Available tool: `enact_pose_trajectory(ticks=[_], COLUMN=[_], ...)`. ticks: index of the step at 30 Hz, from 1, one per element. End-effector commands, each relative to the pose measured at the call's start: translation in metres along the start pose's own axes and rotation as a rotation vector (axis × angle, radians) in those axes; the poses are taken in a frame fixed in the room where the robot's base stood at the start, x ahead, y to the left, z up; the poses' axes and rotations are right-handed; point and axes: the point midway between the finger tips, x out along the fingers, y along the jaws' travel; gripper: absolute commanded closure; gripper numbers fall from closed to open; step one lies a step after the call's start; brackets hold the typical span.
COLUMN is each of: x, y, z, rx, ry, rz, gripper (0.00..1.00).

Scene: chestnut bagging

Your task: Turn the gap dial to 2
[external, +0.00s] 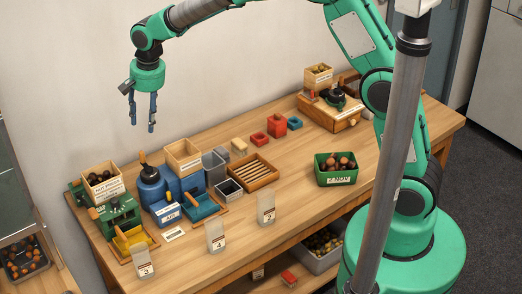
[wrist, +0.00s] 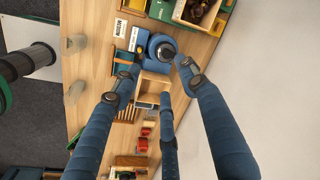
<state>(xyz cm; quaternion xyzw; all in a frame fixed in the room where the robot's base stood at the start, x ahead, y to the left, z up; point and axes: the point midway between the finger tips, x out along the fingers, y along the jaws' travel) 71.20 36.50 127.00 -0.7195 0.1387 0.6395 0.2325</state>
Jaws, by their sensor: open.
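My gripper (external: 141,122) is open and empty, fingers pointing down, high above the left part of the table and touching nothing. Its blue fingers also show in the wrist view (wrist: 155,85). No dial marked as the gap dial can be made out, and no dial numbers are legible. Round dark knob-like parts (external: 335,97) show on a wooden box device (external: 330,115) at the back right, well away from my gripper. A blue machine (external: 152,185) with a round top stands below my gripper; it also shows in the wrist view (wrist: 160,45). A green device (external: 118,214) stands at the left end.
The table (external: 280,217) holds an open wooden box (external: 183,157), a slotted wooden tray (external: 254,170), red blocks (external: 277,126) and a green crate of chestnuts (external: 336,177). Clear bags numbered 2, 3 and 4 stand along the front edge.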

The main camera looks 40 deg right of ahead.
Motion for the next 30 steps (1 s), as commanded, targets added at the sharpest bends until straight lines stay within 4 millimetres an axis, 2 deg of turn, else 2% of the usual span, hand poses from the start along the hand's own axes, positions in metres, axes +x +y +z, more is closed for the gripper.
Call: enact_pose_trajectory(ticks=[12, 17, 23, 30], x=[-0.002, 0.005, 0.032, 0.09], y=[0.002, -0.004, -0.031, -0.076], z=[-0.001, 0.001, 0.012, 0.037], rx=[-0.002, -0.005, -0.02, -0.046], ry=[0.001, -0.004, -0.023, -0.058], rz=[-0.001, 0.004, 0.018, 0.045], gripper=[0.57, 0.57, 0.57, 0.57])
